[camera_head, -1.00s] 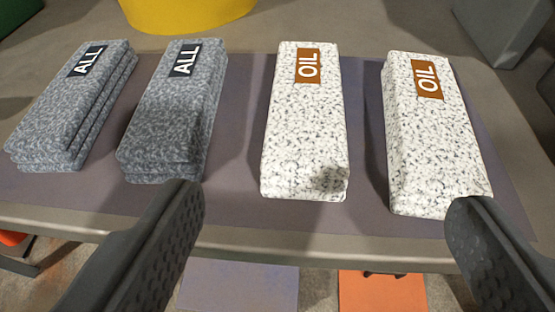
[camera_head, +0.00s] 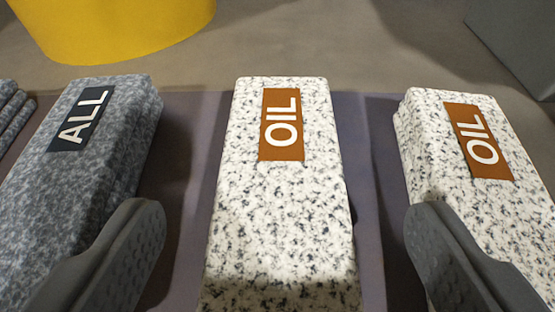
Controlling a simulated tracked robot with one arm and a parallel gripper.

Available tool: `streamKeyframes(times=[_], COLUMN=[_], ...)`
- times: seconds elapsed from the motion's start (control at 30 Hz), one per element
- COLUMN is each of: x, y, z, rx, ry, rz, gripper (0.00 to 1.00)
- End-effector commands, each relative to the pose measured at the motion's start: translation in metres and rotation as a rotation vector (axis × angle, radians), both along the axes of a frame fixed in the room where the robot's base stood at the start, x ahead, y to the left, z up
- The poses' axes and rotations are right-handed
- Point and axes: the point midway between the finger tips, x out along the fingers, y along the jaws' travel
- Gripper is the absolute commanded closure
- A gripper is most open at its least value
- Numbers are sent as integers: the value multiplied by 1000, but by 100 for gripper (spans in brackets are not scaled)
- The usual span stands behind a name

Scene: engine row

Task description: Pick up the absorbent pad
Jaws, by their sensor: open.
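Several absorbent pads lie in a row. A white speckled pad with an orange OIL label (camera_head: 280,215) is in the middle of the view, between the two fingers of my gripper (camera_head: 282,222). My gripper is open, its fingers apart from this pad on both sides. A second white OIL pad (camera_head: 455,180) lies to the right, partly behind my right finger. A grey pad labelled ALL (camera_head: 75,180) lies to the left, with my left finger over its near right side. Another grey pad (camera_head: 12,115) shows only in part at the left edge.
The pads lie on a dark purplish mat (camera_head: 368,215) on a grey-brown table (camera_head: 310,40). A yellow round object (camera_head: 115,25) stands behind at the upper left. A dark grey box (camera_head: 520,35) is at the upper right.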

Motion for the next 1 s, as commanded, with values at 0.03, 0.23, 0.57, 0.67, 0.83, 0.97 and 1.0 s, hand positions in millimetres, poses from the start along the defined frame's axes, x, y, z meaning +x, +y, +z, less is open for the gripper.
streamKeyframes(times=[0.03,0.23,0.57,0.67,0.83,0.97,1.0], x=[7,29,30,30,30,30,30], y=[2,2,2,2,2,2,2], z=[-7,-15,-15,-15,-15,-14,-13], rx=[-1,0,1,1,1,0,0], ry=[2,4,3,3,3,3,2], rz=[3,0,0,0,0,-1,-1], gripper=[24,24,46,72,72,72,72])
